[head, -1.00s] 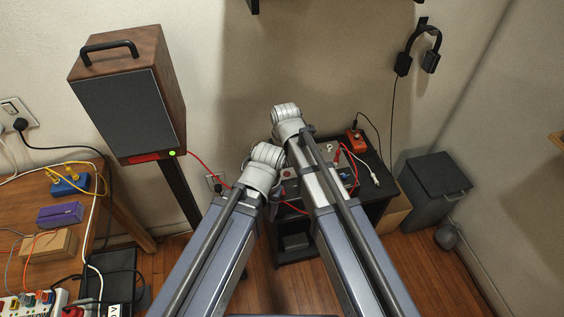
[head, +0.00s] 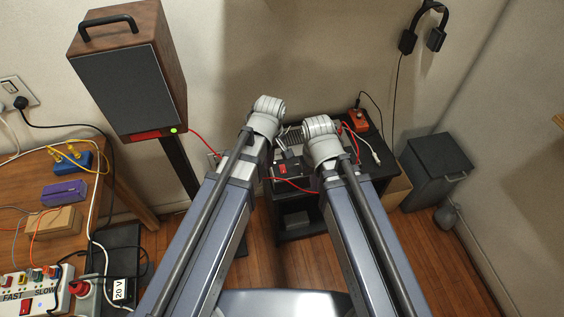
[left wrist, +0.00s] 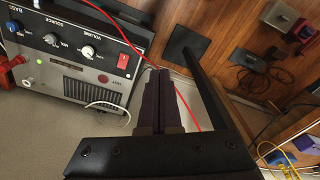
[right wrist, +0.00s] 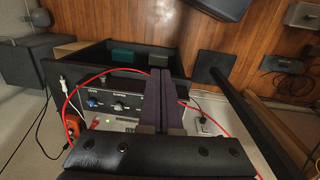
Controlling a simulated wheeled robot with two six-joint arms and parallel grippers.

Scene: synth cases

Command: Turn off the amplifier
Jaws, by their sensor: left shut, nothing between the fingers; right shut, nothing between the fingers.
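The amplifier (left wrist: 70,72) is a grey box with a dark front strip, knobs and a red rocker switch (left wrist: 123,61). A small green light (left wrist: 27,82) glows on its front in the left wrist view. The amplifier (right wrist: 122,101) also shows in the right wrist view, partly hidden by the gripper. My left gripper (left wrist: 160,73) is shut and empty, with its fingertips to the right of the red switch in its wrist view. My right gripper (right wrist: 160,74) is shut and empty, in front of the amplifier's panel in that view. Both arms partly cover the amplifier in the head view.
A wooden speaker (head: 125,90) with a green light stands at the left. An orange box (head: 357,119) sits on the black stand by the amplifier. A dark bin (head: 437,160) stands at the right. Red cables cross near both grippers.

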